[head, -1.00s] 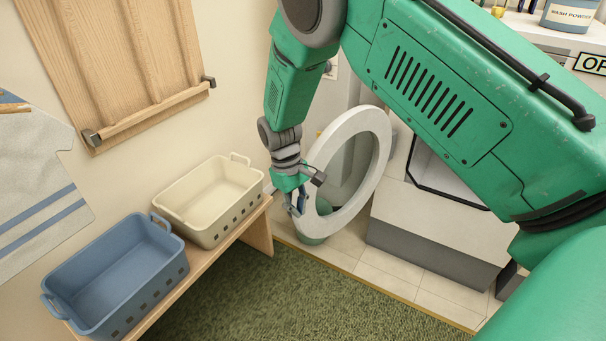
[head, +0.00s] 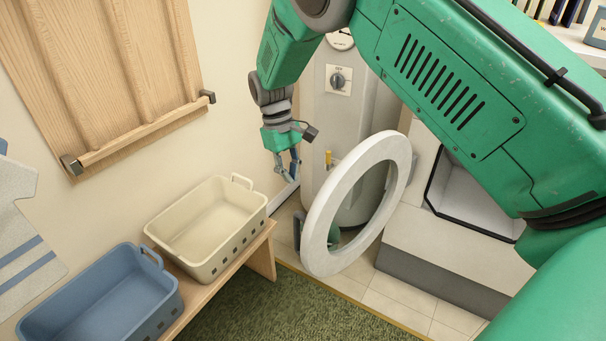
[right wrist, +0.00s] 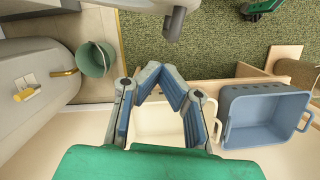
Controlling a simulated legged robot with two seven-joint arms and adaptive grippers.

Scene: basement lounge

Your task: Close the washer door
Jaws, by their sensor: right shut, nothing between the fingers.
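The washer door (head: 321,225) is a white ring standing open, seen at a slant in the head view. The washer (head: 445,238) is the pale box to its right, mostly behind my right arm, with a dark-edged opening (head: 430,190). My right gripper (head: 290,175) is shut and empty, just left of the door's upper left edge in the picture, with a gap between them. In the right wrist view the gripper (right wrist: 163,72) has its blue-padded fingers angled together. A grey curved part at the top there may be the door edge. My left gripper is not in view.
A cream basket (head: 257,225) and a blue basket (head: 165,318) stand on a wooden bench (head: 262,258) at the left. A grey tank (head: 345,110) stands behind the door. A green bucket (right wrist: 97,60) is on the floor beside it. Green carpet (head: 270,310) lies in front.

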